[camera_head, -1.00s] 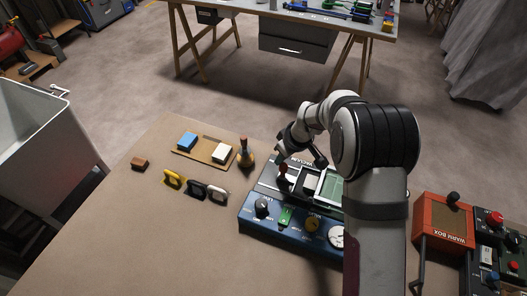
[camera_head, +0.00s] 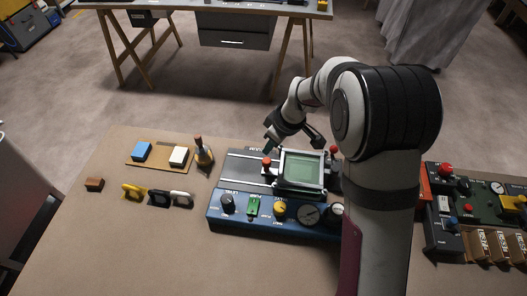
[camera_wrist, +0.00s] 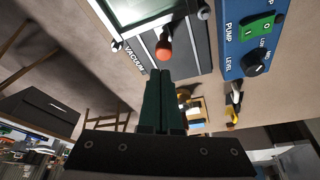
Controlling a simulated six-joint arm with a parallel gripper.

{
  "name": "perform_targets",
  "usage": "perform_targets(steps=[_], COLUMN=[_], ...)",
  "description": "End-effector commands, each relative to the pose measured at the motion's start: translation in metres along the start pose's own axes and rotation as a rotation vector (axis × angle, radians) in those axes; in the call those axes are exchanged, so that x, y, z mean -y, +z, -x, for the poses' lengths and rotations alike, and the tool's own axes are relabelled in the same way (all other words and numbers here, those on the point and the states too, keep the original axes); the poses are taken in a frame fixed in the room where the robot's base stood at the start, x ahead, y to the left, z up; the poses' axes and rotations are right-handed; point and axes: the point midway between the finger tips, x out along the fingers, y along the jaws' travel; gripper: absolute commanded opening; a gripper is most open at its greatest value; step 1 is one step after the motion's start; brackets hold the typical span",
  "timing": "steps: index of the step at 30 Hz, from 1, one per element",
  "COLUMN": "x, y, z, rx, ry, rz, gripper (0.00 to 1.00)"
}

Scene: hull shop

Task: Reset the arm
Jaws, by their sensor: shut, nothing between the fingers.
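My gripper (camera_head: 271,144) hangs above the back left of the blue and grey vacuum box (camera_head: 226,208), on the brown table. In the wrist view, its two dark fingers (camera_wrist: 160,76) are together with nothing between them. A lever with a red ball knob (camera_head: 267,162) stands just below the gripper; in the wrist view the knob (camera_wrist: 165,50) appears orange-red, beyond the fingertips and apart from them. A green-windowed frame (camera_head: 302,171) sits on the box, with a second red knob (camera_head: 334,150) at its back right. My arm covers part of the box's right side.
Left of the box are a board (camera_head: 159,155) with a blue block (camera_head: 142,150) and a white block (camera_head: 179,155), a brown bottle-like tool (camera_head: 203,152), several clamp-like handles (camera_head: 158,197) and a brown block (camera_head: 95,184). More control boxes (camera_head: 465,205) stand at right. The front-left table is clear.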

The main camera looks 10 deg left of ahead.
Motion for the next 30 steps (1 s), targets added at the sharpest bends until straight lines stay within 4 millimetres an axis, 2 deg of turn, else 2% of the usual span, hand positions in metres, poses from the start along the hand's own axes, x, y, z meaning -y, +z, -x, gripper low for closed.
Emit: perform_targets(steps=[1,4,7,12,14,17,18,21,24,25,27,30], x=[-0.001,0.0,0.0,0.002,0.009,0.046,0.069,0.128,0.177,0.188,0.206,0.216], y=[-0.001,-0.002,-0.002,-0.001,0.007,0.046,0.068,0.124,0.168,0.177,0.193,0.202], z=[0.013,0.033,0.045,0.052,0.068,0.119,0.141,0.177,0.19,0.191,0.191,0.191], rx=[-0.004,-0.004,-0.004,-0.003,0.004,0.044,0.069,0.136,0.191,0.203,0.223,0.235], ry=[0.003,0.003,0.002,0.0,-0.002,-0.009,-0.009,0.012,0.05,0.061,0.081,0.095], rz=[0.001,0.001,0.001,-0.011,-0.084,-0.393,-0.561,-0.975,-1.31,-1.387,-1.514,-1.586], gripper=[0.0,0.0,0.0,0.0,0.0,0.0,0.0,0.0,0.0,0.0,0.0,0.0])
